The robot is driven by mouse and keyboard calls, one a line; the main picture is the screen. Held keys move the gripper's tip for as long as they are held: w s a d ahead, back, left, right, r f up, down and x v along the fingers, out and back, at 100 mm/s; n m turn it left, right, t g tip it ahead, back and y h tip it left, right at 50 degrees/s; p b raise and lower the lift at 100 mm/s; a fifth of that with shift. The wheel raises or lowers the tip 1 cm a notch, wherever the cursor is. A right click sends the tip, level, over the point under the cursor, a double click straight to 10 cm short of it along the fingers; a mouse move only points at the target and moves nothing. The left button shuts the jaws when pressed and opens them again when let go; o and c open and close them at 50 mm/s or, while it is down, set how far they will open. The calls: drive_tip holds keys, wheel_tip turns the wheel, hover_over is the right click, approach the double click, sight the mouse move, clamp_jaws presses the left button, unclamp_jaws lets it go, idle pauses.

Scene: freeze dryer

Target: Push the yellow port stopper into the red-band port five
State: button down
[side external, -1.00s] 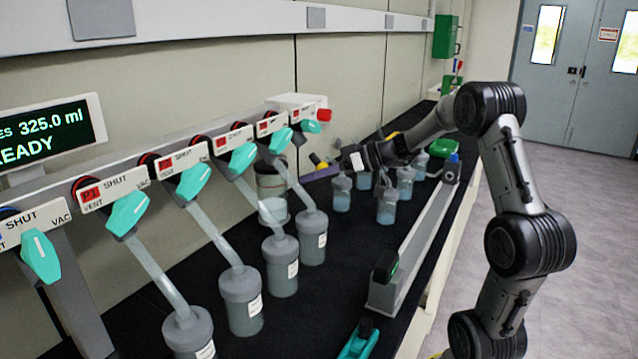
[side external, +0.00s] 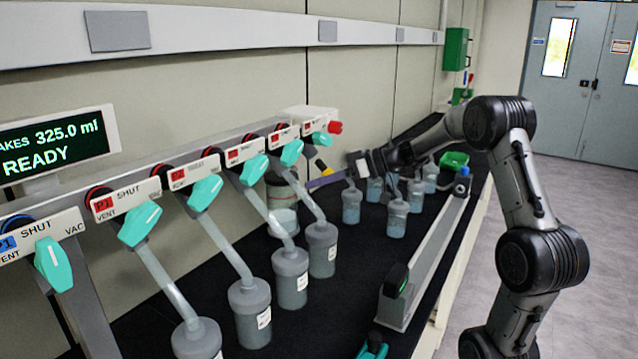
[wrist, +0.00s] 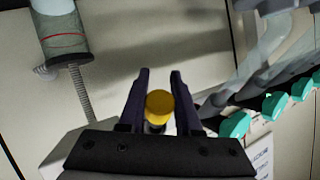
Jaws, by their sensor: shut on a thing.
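The yellow port stopper (side external: 322,166) is between the fingers of my gripper (side external: 328,179), and it shows in the wrist view (wrist: 159,103) with its round yellow top toward the camera. My gripper (wrist: 159,84) is shut on it and holds it up off the bench, near the far end of the port row. The far plates (side external: 312,127) are too small to read, so I cannot tell which is port five. The stopper's lower end is mostly hidden.
Several flasks (side external: 290,277) hang on slanted tubes below the ports. Loose bottles (side external: 396,220) stand on the black bench behind my gripper. A grey rail (side external: 430,255) runs along the bench front. A white box with a red knob (side external: 335,127) is at the far end.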

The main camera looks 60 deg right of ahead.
drive_tip(key=shift+w+r, duration=1.35)
drive_tip(key=shift+r, duration=0.05)
idle(1.7)
drive_tip(key=c, duration=0.5)
unclamp_jaws()
drive_tip(key=shift+f, duration=0.1)
drive_tip(key=v, duration=1.2)
